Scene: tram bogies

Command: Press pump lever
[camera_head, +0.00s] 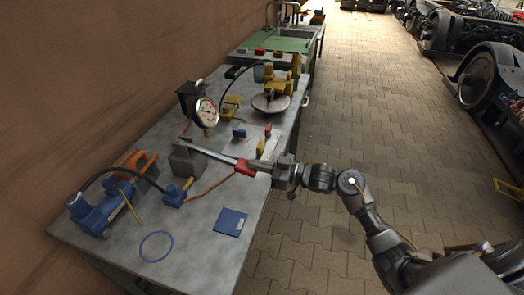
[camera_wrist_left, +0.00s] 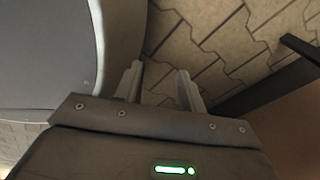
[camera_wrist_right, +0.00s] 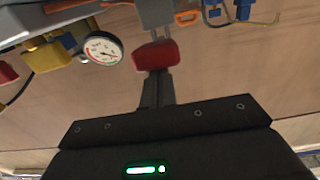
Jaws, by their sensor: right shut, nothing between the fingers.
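The pump lever shows in the head view as a thin grey bar (camera_head: 207,153) with a red grip (camera_head: 244,168) at its right end. The bar runs from a grey block (camera_head: 185,160) on the bench. My right gripper (camera_head: 260,167) is at the red grip's end, fingers together. In the right wrist view the red grip (camera_wrist_right: 155,55) is just ahead of the closed fingertips (camera_wrist_right: 157,76); I cannot tell whether they touch. My left gripper (camera_wrist_left: 158,75) is open and empty over paving in the left wrist view, outside the head view.
A dial gauge (camera_head: 205,112) stands behind the lever. A blue unit (camera_head: 97,213) with a black hose, an orange-handled item (camera_head: 133,163), a blue ring (camera_head: 156,246) and a blue plate (camera_head: 230,222) are on the bench. The paved floor (camera_head: 350,120) to the right is open.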

